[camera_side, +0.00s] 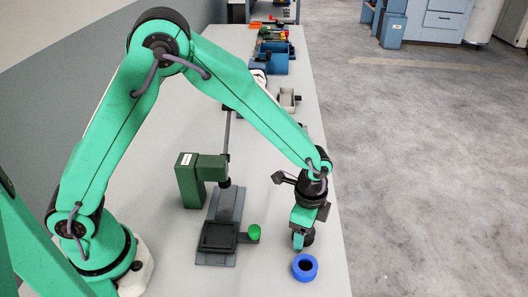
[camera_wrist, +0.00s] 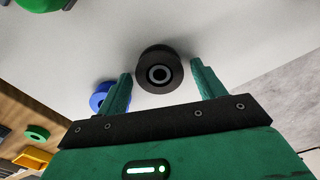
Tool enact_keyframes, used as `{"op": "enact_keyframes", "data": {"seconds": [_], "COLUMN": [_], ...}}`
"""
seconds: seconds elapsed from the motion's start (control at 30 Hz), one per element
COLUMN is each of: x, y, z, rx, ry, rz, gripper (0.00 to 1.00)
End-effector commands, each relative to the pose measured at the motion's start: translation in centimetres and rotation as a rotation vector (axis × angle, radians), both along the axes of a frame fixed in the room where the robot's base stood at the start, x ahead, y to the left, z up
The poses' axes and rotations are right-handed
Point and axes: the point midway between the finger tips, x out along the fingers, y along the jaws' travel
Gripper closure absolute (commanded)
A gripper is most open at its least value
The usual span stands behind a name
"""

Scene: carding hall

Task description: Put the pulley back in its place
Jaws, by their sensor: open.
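A dark, round pulley-like wheel (camera_wrist: 160,72) with a pale ring around its centre hole lies on the grey bench. In the wrist view it sits between and slightly beyond the fingertips of my gripper (camera_wrist: 160,78), with a gap on each side. My gripper (camera_side: 302,238) is open and low over the bench's right side. The dark wheel (camera_side: 309,239) is partly hidden by it in the side view. A blue ring (camera_side: 305,267) lies just in front; it also shows in the wrist view (camera_wrist: 97,98), partly behind a finger. I cannot tell which spot is the pulley's place.
A green machine (camera_side: 189,181) with a dark tray (camera_side: 218,236) and a bright green cup-like piece (camera_side: 254,231) stands left of my gripper. A blue bin (camera_side: 274,62) and a pale box (camera_side: 288,101) stand farther back. The bench edge is close on the right.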

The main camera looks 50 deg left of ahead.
Motion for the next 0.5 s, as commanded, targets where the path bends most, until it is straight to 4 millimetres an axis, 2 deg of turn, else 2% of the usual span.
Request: {"op": "enact_keyframes", "data": {"seconds": [0.27,0.5], "x": [0.1,0.1], "y": [0.0,-0.1], "z": [1.2,4.2], "rx": [-0.002,-0.003], "ry": [-0.003,-0.004], "rz": [0.000,0.000], "gripper": [0.31,0.31]}}
